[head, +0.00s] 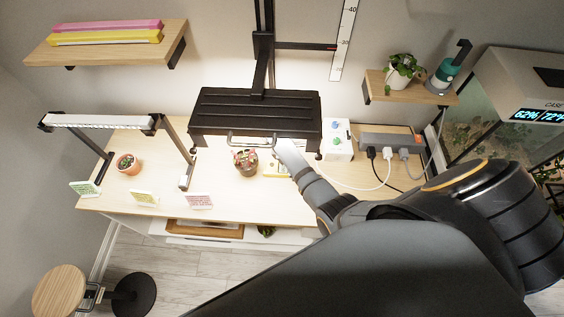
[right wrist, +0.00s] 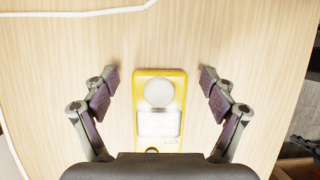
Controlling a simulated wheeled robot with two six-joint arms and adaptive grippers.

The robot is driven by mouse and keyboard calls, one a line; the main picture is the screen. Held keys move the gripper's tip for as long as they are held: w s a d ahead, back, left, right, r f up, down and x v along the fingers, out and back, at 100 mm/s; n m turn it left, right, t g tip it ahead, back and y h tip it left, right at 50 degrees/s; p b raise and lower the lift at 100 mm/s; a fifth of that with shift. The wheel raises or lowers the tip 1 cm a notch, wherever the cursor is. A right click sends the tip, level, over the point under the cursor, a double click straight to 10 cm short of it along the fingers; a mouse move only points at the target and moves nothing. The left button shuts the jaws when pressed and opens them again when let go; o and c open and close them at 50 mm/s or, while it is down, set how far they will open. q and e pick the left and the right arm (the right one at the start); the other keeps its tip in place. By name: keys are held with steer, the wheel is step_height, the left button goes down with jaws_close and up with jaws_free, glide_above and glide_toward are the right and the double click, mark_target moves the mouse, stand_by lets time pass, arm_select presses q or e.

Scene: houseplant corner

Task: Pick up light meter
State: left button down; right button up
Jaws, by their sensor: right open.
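The light meter, a yellow box with a white dome and a pale display (right wrist: 158,123), lies on the wooden table between the fingers of my right gripper (right wrist: 160,75) in the right wrist view. The fingers are spread, one on each side, with a gap to the meter. In the head view a yellow part of the light meter (head: 270,171) shows just left of my right arm, below the black lamp panel. My right gripper's fingertips are hidden there.
A black lamp panel (head: 255,112) hangs over the middle of the table (head: 225,183). A potted cactus (head: 246,162) stands left of the meter. A power strip (head: 388,142) with cables lies to the right. A white cable (right wrist: 80,13) crosses the tabletop beyond the fingers.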

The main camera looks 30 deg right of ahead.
steer(key=shift+w+a, duration=0.1)
steer(key=shift+a, duration=0.05)
steer(key=shift+c, duration=0.3)
steer(key=c, duration=1.4)
